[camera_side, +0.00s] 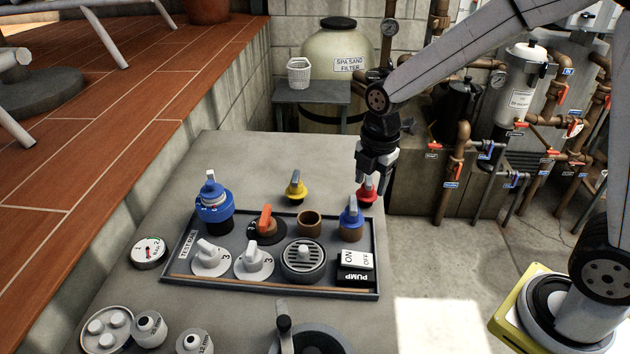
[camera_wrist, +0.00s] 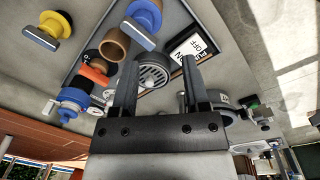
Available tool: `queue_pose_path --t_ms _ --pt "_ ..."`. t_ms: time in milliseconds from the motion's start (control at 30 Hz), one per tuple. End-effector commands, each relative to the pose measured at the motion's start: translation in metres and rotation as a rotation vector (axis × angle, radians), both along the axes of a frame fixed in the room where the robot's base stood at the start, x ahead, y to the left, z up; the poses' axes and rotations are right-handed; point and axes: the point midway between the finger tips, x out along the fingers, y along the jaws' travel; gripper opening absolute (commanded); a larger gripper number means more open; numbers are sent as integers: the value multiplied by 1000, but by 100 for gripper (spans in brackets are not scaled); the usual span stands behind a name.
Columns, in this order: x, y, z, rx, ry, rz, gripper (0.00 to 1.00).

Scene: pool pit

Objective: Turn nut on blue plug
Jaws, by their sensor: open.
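A blue plug (camera_side: 351,215) with a grey fin handle sits in a brown socket at the right of the tray; it is at the top of the wrist view (camera_wrist: 146,14). A second blue fitting (camera_side: 213,204), with a ribbed collar and grey top tab, stands upright at the tray's left end; it is at the lower left in the wrist view (camera_wrist: 75,98). I cannot tell which one bears the nut.
The tray (camera_side: 180,277) also holds an orange-handled valve (camera_side: 265,222), an empty brown socket (camera_side: 310,222), white knobs (camera_side: 254,263), a round grille (camera_side: 303,259) and a pump switch (camera_side: 356,261). A yellow plug (camera_side: 296,187) stands behind it. The back left bench top is clear.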

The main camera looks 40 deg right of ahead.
Motion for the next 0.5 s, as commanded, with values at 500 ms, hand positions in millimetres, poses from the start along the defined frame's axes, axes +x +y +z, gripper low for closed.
queue_pose_path --t_ms 500 --pt "31 8 9 -24 58 623 59"
